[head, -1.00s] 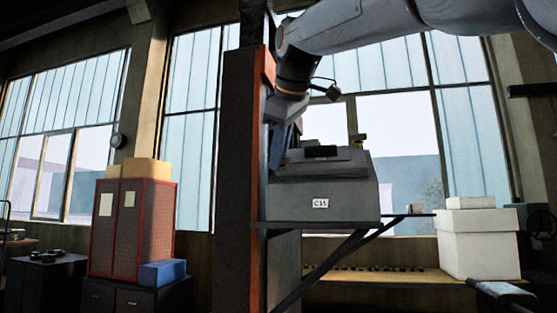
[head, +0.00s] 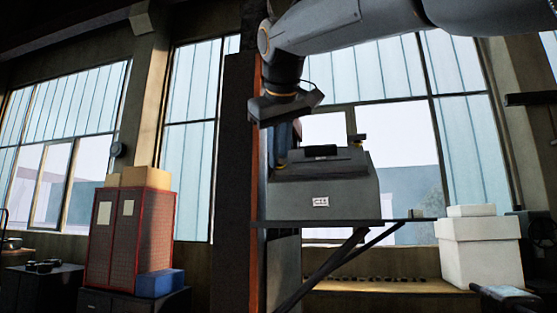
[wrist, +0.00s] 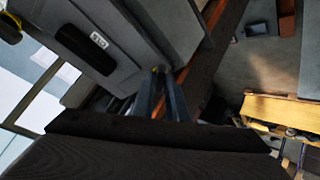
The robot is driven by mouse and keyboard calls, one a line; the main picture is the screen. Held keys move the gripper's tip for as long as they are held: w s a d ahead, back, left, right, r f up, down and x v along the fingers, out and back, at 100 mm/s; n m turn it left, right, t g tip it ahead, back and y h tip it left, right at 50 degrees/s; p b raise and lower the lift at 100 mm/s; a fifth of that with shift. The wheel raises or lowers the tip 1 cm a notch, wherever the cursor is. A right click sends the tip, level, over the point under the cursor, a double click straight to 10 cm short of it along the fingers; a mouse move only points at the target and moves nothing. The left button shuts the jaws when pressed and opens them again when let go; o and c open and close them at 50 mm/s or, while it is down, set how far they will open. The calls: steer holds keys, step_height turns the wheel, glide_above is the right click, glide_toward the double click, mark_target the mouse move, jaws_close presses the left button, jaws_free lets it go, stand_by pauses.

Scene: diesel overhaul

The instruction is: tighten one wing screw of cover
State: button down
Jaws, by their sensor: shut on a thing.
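A grey housing (head: 300,203) with a white label stands on a bracket shelf. Its sloped grey cover (head: 345,165) has a black handle (head: 320,151) on top. One wing screw (head: 358,139) shows at the cover's right end, dark with a yellowish part. My gripper (head: 281,160) points down at the cover's left end. In the wrist view its two narrow fingers (wrist: 159,80) are close together at a small yellowish part of the left wing screw (wrist: 157,69). The fingers are shut on that screw and hide most of it.
A dark post (head: 235,170) with an orange edge stands close left of the housing. The shelf (head: 345,223) has a diagonal brace below. White boxes (head: 480,245) stand at the right, and a red cabinet (head: 128,235) at the left. Open air lies right of the cover.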

steer(key=shift+f+m+h, duration=0.1)
steer(key=shift+m+h, duration=0.2)
steer(key=shift+m, duration=0.4)
steer(key=m+h+b, duration=0.1)
steer(key=m, duration=0.2)
steer(key=shift+a+f+m, duration=0.1)
steer(key=shift+f+m, duration=0.05)
steer(key=shift+m, duration=0.15)
steer(key=shift+m+h+b, duration=0.3)
steer(key=shift+m+h, duration=0.1)
steer(key=shift+m, duration=0.4)
steer(key=m+h, duration=0.1)
steer(key=m, duration=0.3)
steer(key=shift+m+h, duration=0.3)
steer(key=shift+m, duration=0.3)
steer(key=shift+f, duration=0.1)
